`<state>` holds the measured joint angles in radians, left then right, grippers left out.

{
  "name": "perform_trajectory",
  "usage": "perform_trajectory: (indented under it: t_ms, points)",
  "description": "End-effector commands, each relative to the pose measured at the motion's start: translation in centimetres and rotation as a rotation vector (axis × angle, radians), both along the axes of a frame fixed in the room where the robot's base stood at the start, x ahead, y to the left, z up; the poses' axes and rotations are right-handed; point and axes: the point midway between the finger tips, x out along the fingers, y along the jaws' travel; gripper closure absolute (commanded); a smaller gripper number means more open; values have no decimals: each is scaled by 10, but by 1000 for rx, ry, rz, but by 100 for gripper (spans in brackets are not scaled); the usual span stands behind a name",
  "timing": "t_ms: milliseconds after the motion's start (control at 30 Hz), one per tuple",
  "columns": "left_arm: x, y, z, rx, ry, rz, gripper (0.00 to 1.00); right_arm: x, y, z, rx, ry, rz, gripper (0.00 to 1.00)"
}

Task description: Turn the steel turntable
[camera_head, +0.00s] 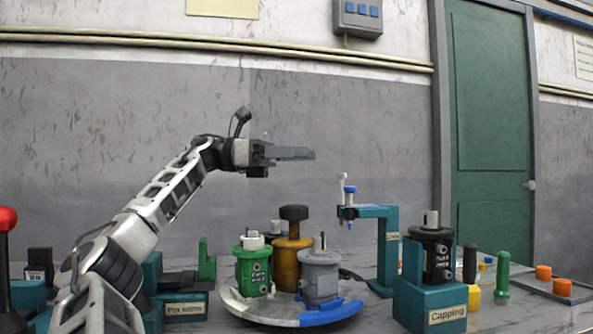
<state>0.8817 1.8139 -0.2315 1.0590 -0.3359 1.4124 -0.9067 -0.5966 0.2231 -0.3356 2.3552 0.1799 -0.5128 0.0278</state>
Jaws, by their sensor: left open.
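The steel turntable (262,313) is a round disc on the table, with grey, white and blue rim sections. A green motor (254,271), a grey motor (320,277) and an ochre body with a dark knob (290,262) stand on it. My left gripper (296,153) is open and empty, pointing right, high above the turntable and apart from it. Its fingers overlap from this side, so the gap between them is hidden. My right gripper is not in view.
A teal stand with a blue-tipped tool (388,235) is right of the turntable. A teal block labelled "Capping" (428,303) holds a black motor (431,254). A "Pin" labelled block (185,308) is to the left. Green and orange parts stand at right. Air above the turntable is clear.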

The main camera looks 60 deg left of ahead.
Motion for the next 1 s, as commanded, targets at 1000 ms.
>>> perform_trajectory:
  t_ms: [1000]
  points:
    - [-15,-26,114,-1,1,1,19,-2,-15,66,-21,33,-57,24]
